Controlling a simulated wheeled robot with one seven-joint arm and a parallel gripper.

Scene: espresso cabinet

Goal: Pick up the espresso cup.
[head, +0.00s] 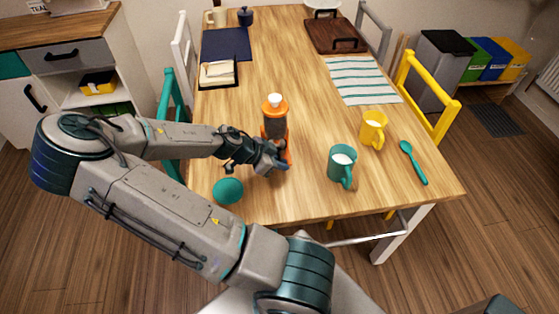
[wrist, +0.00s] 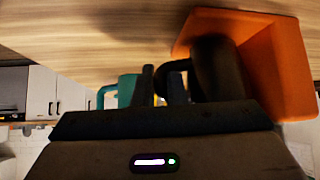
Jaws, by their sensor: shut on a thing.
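The espresso cup (wrist: 215,68) shows as a dark, shadowed cup with a looped handle in the wrist view. My gripper (wrist: 165,85) is shut on its handle. The cup is right against an orange block-like part (wrist: 277,62), and I cannot tell whether they touch. In the head view my gripper (head: 283,160) is low over the table, at the front of an orange and dark-grey appliance with a white knob (head: 275,118). There the cup is mostly hidden by the gripper.
A teal mug (head: 341,166), a yellow mug (head: 373,129) and a teal spoon (head: 413,162) are to the right. A teal ball-like object (head: 227,190) is at the near left edge. A striped cloth (head: 360,82) lies farther back. The table's near middle is clear.

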